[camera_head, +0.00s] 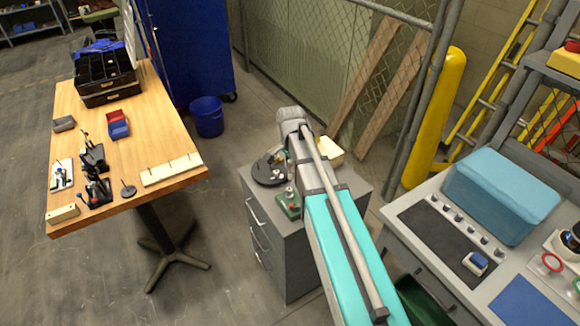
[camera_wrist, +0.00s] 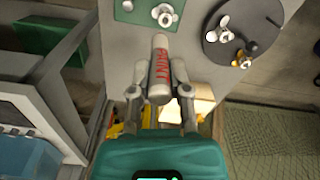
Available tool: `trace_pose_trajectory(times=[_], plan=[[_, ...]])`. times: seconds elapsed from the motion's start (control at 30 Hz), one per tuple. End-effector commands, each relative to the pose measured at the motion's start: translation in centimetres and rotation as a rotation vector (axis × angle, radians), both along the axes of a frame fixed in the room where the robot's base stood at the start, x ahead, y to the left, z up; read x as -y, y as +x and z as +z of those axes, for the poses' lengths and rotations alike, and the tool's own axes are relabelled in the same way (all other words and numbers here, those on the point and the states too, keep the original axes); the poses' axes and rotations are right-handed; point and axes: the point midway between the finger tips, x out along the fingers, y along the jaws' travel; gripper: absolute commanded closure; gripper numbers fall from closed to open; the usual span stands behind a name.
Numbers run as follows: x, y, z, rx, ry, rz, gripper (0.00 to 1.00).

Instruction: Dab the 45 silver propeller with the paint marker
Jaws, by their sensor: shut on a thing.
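In the wrist view my gripper (camera_wrist: 158,88) is shut on the paint marker (camera_wrist: 159,72), a grey-white cylinder with red lettering. The marker's far end points up the picture towards a green block (camera_wrist: 140,15) on a grey cabinet top. A silver propeller (camera_wrist: 165,14) is on that block, apart from the marker in the picture; the height gap is unclear. A second silver propeller (camera_wrist: 219,33) and a brass one (camera_wrist: 241,60) are on a dark round plate (camera_wrist: 240,15) at upper right. I cannot read any size mark, so which is the 45 is unclear.
The grey cabinet (camera_head: 272,242) stands between a wooden table (camera_head: 150,110) and a grey bench (camera_head: 420,265). The dark plate (camera_head: 268,172) and green block (camera_head: 289,207) are on it; my arm covers part of its top. A wire fence (camera_head: 340,60) stands behind.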

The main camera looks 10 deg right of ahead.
Motion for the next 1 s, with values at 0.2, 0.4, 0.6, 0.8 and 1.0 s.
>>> trace_pose_trajectory(times=[0.2, 0.4, 0.6, 0.8, 1.0], plan=[[0.0, 0.0, 0.0, 0.000, 0.000, -0.002, 1.00], [0.1, 0.0, -0.7, 0.000, 0.000, -0.003, 1.00], [0.1, 0.0, -2.0, 0.000, 0.000, -0.003, 1.00], [0.1, 0.0, -3.2, 0.000, 0.000, -0.004, 1.00], [0.2, 0.0, -3.8, 0.000, 0.000, -0.004, 1.00]])
